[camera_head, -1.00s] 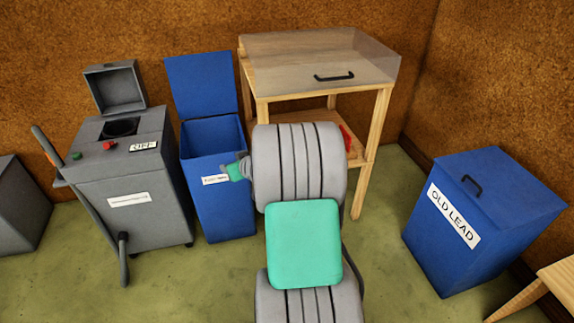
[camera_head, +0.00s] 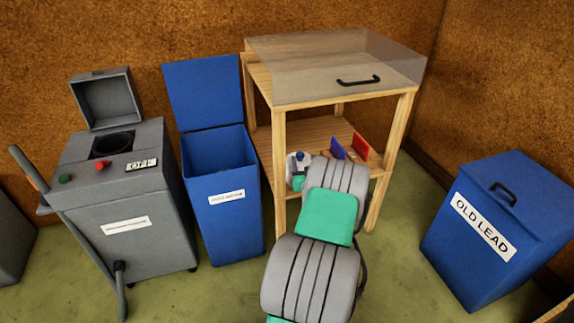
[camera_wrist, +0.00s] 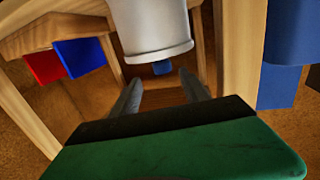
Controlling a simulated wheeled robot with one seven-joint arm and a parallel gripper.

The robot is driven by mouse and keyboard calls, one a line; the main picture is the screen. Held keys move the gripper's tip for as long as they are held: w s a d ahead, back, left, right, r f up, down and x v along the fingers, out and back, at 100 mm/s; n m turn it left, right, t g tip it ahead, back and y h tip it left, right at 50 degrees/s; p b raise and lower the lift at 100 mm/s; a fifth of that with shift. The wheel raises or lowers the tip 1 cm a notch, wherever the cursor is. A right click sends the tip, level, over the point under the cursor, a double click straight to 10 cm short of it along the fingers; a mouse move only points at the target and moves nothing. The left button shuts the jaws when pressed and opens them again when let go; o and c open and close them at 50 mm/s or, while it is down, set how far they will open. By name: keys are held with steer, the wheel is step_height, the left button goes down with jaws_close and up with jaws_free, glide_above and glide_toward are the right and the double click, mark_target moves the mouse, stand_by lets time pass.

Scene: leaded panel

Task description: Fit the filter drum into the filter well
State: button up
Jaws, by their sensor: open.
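The filter drum looks to be the white cylinder with a blue knob (camera_head: 298,163) on the lower shelf of the wooden stand. In the wrist view it is the pale cylinder (camera_wrist: 150,28), appearing upside down, with its blue knob (camera_wrist: 162,67) pointing down. My gripper (camera_wrist: 160,80) is open, its two grey fingers pointing toward the drum, one to each side of the knob in the picture. Whether they touch it cannot be told. In the head view my arm partly hides the drum. The filter well looks to be the dark round opening (camera_head: 113,143) in the grey machine, its lid raised.
The wooden stand (camera_head: 279,150) has a clear cover (camera_head: 330,65) above. Blue (camera_head: 338,148) and red (camera_head: 361,150) panels stand right of the drum. An open blue bin (camera_head: 225,205) stands between machine (camera_head: 150,190) and stand. A closed OLD LEAD bin (camera_head: 470,265) is right.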

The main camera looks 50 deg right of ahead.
mark_target(299, 152)
steer(key=x, duration=0.2)
steer(key=b+x, duration=0.1)
steer(key=x, duration=0.2)
steer(key=f+b+x, duration=0.1)
steer(key=x, duration=0.1)
steer(key=shift+w+a, duration=0.15)
steer(key=shift+w, duration=0.25)
steer(key=shift+w+d+r, duration=0.15)
steer(key=shift+w+d, duration=0.1)
steer(key=shift+d, duration=0.05)
steer(key=shift+c, duration=0.3)
jaws_close()
steer(key=shift+r, duration=0.1)
